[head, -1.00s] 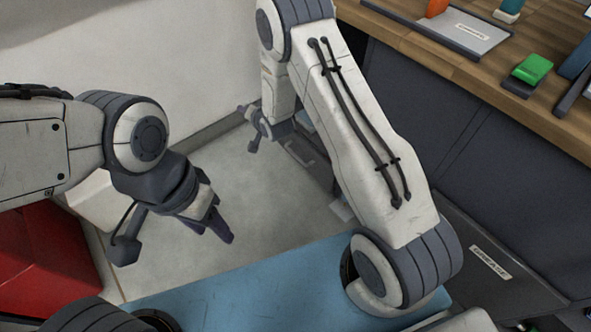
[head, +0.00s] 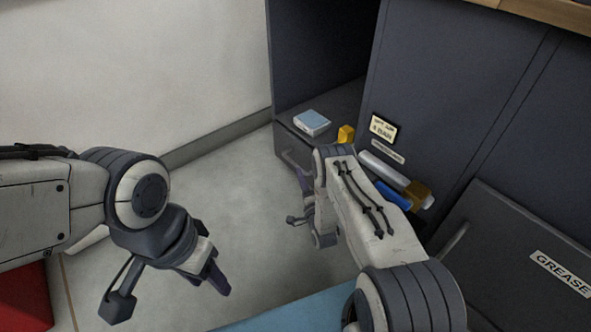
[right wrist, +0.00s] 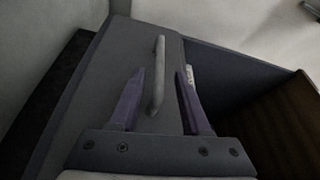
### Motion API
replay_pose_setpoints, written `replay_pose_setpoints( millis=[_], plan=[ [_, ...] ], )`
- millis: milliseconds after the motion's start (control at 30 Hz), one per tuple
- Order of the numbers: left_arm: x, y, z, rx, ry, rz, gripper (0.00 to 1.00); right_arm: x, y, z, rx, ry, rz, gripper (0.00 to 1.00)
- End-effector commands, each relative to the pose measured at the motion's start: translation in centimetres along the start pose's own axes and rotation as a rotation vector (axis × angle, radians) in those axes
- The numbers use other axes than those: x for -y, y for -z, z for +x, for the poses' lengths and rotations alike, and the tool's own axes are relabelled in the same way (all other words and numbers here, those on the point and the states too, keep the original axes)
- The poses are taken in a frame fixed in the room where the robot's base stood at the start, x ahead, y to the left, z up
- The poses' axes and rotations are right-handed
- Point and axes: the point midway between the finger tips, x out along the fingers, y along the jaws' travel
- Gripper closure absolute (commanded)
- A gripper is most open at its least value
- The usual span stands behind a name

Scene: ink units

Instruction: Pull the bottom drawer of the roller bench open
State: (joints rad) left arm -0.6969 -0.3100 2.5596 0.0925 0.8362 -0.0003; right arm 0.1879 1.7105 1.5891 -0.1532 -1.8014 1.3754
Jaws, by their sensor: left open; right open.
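The dark grey bench (head: 440,100) fills the right of the head view. A low drawer front (head: 289,142) with a pale bar handle (head: 291,161) is at its left end, beneath an open compartment. In the right wrist view the handle (right wrist: 158,72) stands out from the dark drawer front (right wrist: 105,75). My right gripper (right wrist: 158,100) is open, with its fingers on either side of the handle's near end; contact cannot be told. In the head view my right gripper (head: 304,182) is partly hidden by its arm. My left gripper (head: 218,281) is open and empty, above the floor.
A pale blue box (head: 312,122) and a yellow item (head: 346,134) are above the drawer front. Grey and blue rollers (head: 393,194) lie beside my right arm. A panel labelled GREASE (head: 500,270) is at right. The floor (head: 225,200) left of the drawer is clear.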

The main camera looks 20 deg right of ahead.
Motion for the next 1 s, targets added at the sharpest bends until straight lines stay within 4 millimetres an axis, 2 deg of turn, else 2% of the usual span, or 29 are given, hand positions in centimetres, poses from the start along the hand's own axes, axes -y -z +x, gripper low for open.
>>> replay_pose_setpoints(
  millis=[33,300,500,733,767,800,867,900,1000],
  plan=[
    [0.1,-0.1,1.1,0.0,0.0,0.0,0.5,-0.4,-0.1,1.1,0.0,0.006,-0.001,0.53],
    [0.2,-0.2,3.3,0.0,0.0,0.0,0.5,-0.3,-0.1,5.5,0.001,0.002,-0.001,0.53],
    [0.3,-0.2,3.7,0.0,0.0,0.0,0.5,-0.1,-0.1,6.7,0.001,0.0,-0.001,0.53],
    [0.3,-0.2,3.6,0.0,0.0,0.0,0.5,0.0,-0.1,6.7,0.001,-0.002,-0.001,0.53],
    [0.3,-0.2,3.6,0.0,0.0,0.0,0.5,0.0,-0.1,6.7,0.001,-0.001,-0.001,0.57],
    [0.3,-0.2,3.6,0.0,0.0,0.0,0.5,0.0,-0.1,6.7,0.001,-0.002,-0.001,0.72],
    [0.3,-0.2,3.6,0.0,0.0,0.0,0.5,0.0,-0.1,6.7,0.0,-0.002,-0.001,0.95],
    [0.3,-0.2,3.6,0.0,0.0,0.0,0.5,0.0,-0.1,6.7,0.0,-0.002,-0.001,1.0],
    [0.3,-0.2,3.6,0.001,0.0,0.0,0.5,0.0,-0.1,6.7,0.0,-0.002,-0.001,1.0]
  ],
)
